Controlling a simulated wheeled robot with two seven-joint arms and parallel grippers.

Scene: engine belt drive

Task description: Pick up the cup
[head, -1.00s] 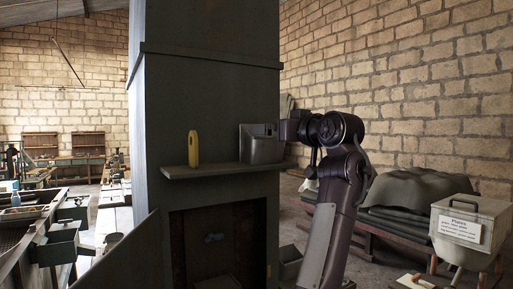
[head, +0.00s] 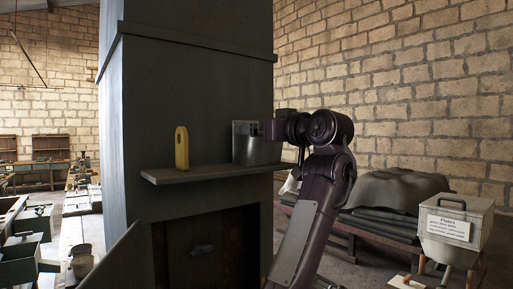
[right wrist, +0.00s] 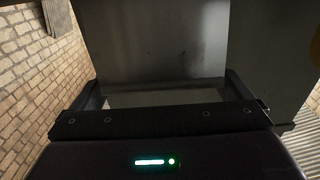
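A grey metal cup (head: 256,150) sits on the shelf (head: 205,174) at the right end. My right gripper (head: 268,128) is at the cup's upper right side. In the right wrist view the grey wall of the cup (right wrist: 155,45) fills the space between my two widely spread fingers (right wrist: 162,85). The fingers lie close beside its edges; whether they touch it I cannot tell. The cup still looks level and low on the shelf. My left gripper is in neither view.
A yellow object (head: 182,148) stands on the shelf left of the cup. A tall dark grey column (head: 195,80) rises behind the shelf, with an open recess (head: 205,250) below. A white box with a sign (head: 456,228) stands at the right.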

